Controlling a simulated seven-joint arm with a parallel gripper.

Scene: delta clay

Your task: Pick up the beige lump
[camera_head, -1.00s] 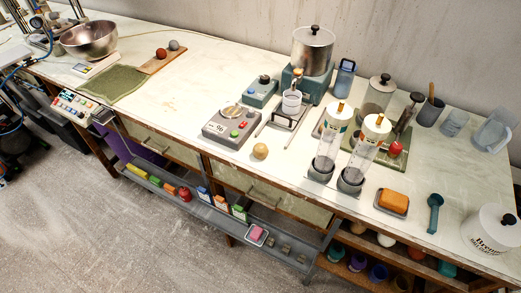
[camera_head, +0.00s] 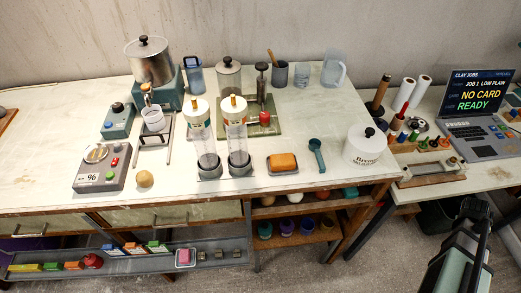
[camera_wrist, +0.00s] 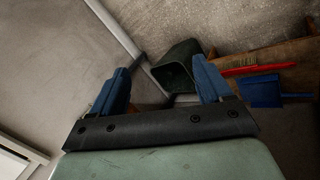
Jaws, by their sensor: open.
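The beige lump (camera_head: 144,179) is a small round ball on the pale worktop, near its front edge, in the head view. It sits just right of a grey scale (camera_head: 101,167) reading 96. My gripper shows in the wrist view (camera_wrist: 160,88) with two blue fingers spread apart and nothing between them. In the head view part of my arm is at the lower right, far from the lump. The wrist view does not show the lump.
Two clear cylinders (camera_head: 237,150) stand right of the lump, with an orange block (camera_head: 283,162) on a dish beyond. A grey shelf (camera_head: 130,266) with small coloured items runs below the front edge. A laptop (camera_head: 478,110) is on the right table. The wrist view shows a dark bin (camera_wrist: 178,68).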

